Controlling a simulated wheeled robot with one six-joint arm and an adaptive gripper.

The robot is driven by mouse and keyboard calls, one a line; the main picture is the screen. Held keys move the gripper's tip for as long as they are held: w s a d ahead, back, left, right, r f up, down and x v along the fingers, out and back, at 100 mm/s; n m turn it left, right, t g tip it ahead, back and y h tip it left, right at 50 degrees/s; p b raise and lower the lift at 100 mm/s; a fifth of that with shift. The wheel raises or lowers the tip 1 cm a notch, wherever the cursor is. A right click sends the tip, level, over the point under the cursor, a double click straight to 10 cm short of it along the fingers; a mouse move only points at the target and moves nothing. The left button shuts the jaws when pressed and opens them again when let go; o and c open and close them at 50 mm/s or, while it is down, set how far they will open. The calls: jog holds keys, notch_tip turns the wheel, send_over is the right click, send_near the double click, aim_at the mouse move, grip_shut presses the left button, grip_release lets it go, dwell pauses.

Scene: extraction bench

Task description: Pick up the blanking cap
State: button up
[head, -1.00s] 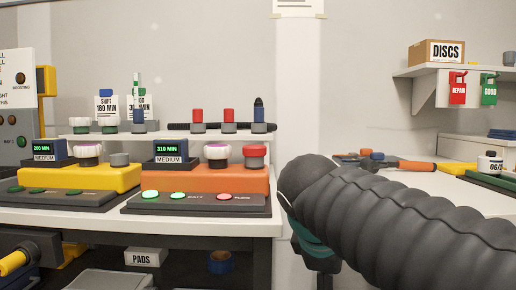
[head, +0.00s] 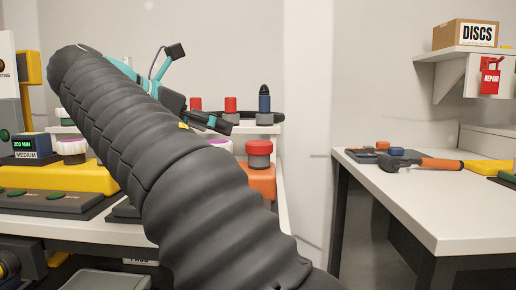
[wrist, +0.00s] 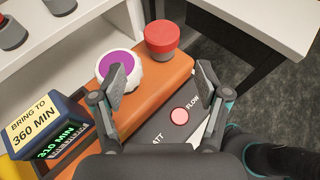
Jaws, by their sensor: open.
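A red cap with a grey lower body (head: 259,150) stands upright on the right end of the orange unit (head: 262,182); I cannot tell for certain that it is the blanking cap. In the wrist view the red-topped piece (wrist: 163,38) lies beyond my fingertips, slightly right of centre. A white knob with a purple top (wrist: 120,68) stands to its left, partly behind my left finger. My gripper (wrist: 160,80) is open and empty above the orange unit. In the head view my gripper (head: 214,123) is over the bench, left of the red cap, partly hidden by my arm.
Small red-topped pieces (head: 230,105) and a blue, black-tipped piece (head: 264,103) stand on the rear shelf. A timer display with a "360 MIN" card (wrist: 40,127) stands left of my gripper. A side table (head: 440,205) is at right, across a floor gap.

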aim_at(259, 142)
jog(key=b+x, duration=0.4)
jog(key=x, duration=0.9)
jog(key=shift+s, duration=0.1)
jog(key=c, duration=1)
jog(key=shift+r, duration=0.1)
jog(key=shift+c, duration=0.2)
